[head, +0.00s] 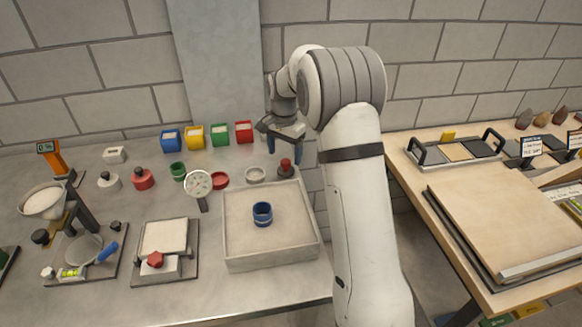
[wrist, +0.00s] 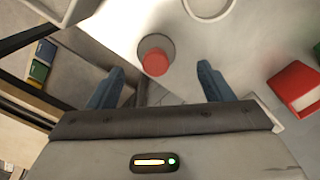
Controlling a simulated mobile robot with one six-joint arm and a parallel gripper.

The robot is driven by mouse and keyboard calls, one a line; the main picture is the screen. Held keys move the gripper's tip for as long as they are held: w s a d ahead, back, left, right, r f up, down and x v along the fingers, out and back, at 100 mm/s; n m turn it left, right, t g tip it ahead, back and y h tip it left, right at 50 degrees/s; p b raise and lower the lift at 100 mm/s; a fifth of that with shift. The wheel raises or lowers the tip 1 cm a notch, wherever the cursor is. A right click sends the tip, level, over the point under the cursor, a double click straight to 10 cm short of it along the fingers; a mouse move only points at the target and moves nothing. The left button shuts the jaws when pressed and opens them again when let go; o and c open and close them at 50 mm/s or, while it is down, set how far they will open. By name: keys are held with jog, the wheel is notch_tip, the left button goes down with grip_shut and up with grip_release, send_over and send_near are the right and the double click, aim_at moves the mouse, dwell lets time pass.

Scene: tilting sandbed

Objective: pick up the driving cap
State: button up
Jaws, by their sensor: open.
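A dark grey round piece with a red knob, which looks like the driving cap (head: 286,170), stands on the grey bench beside the sand tray's back right corner. In the wrist view its red knob (wrist: 155,63) shows between and just beyond the fingertips, with the grey base partly behind it. My gripper (head: 283,153) points down above the cap, its blue fingers apart. In the wrist view the gripper (wrist: 159,70) is open and empty, one finger on each side of the knob. I cannot tell whether the fingertips have reached the knob's height.
The sand tray (head: 271,262) holds a blue ring (head: 262,213). A white dish (head: 255,174) and red dish (head: 219,180) lie left of the cap. A red bin (head: 244,132) stands behind. The bench's right edge is close, with a gap before the wooden table (head: 500,215).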

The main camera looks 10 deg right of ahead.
aim_at(286, 161)
jog(key=f, duration=0.2)
jog(key=f+p, duration=0.1)
jog(key=shift+s+d+f, duration=0.2)
jog(key=shift+s+f, duration=0.1)
jog(key=shift+f, duration=0.65)
jog(key=shift+c, duration=0.5)
jog(key=c, duration=0.9)
